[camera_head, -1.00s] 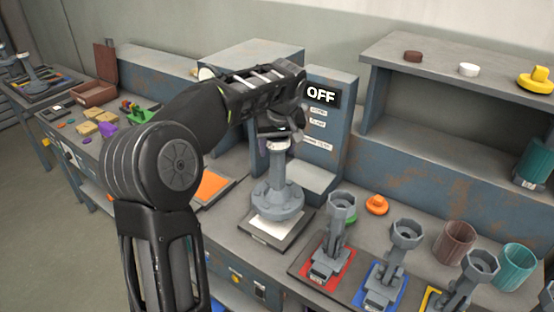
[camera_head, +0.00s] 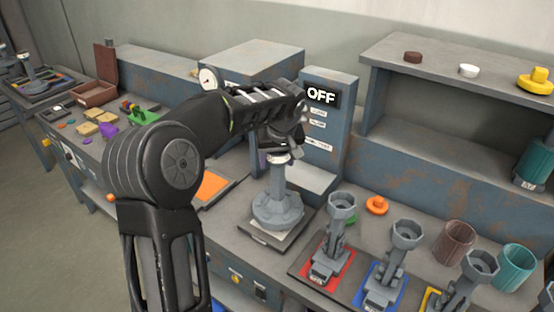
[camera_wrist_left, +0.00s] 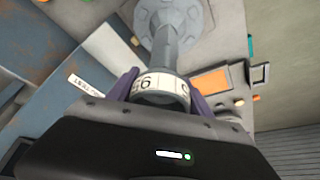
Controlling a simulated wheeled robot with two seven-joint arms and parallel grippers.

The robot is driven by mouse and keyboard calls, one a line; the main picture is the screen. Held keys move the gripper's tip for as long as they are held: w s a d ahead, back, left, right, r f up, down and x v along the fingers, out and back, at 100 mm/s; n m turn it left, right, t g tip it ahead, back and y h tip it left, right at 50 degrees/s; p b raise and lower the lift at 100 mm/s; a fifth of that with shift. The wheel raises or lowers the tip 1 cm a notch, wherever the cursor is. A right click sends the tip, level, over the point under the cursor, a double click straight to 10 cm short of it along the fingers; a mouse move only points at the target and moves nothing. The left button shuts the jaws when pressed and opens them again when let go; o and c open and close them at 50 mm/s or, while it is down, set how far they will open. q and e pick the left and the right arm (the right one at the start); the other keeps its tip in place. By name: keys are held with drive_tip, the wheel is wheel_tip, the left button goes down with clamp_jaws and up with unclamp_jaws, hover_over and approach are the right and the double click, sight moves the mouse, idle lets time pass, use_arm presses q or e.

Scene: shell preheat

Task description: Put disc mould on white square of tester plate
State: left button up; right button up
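The disc mould (camera_head: 277,210) is a grey round flanged base with a tall stem, upright in the head view. My left gripper (camera_head: 281,150) is shut around the top of its stem. In the left wrist view, the purple fingers of the left gripper (camera_wrist_left: 163,94) lie either side of a white band with black numbers, and the disc mould's flange (camera_wrist_left: 172,22) is beyond. The tester plate (camera_head: 250,235) is a dark-edged plate beneath the mould. The mould covers most of its white square; I cannot tell whether the base touches it. My right gripper is out of view.
The tester column (camera_head: 331,130) with an OFF sign stands close behind the gripper. Several grey moulds stand on coloured pads at right, the nearest on a red pad (camera_head: 341,277). An orange pad (camera_head: 212,187) lies left of the plate. Cups (camera_head: 457,243) stand further right.

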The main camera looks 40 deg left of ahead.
use_arm(q)
drive_tip(key=o, duration=0.4)
drive_tip(key=shift+r, duration=0.1)
drive_tip(key=shift+r, duration=0.2)
drive_tip(key=b+v, duration=0.1)
drive_tip(key=v, duration=1)
drive_tip(key=shift+s+d+r, duration=0.15)
drive_tip(key=shift+s+r, duration=0.05)
drive_tip(key=shift+r, duration=0.15)
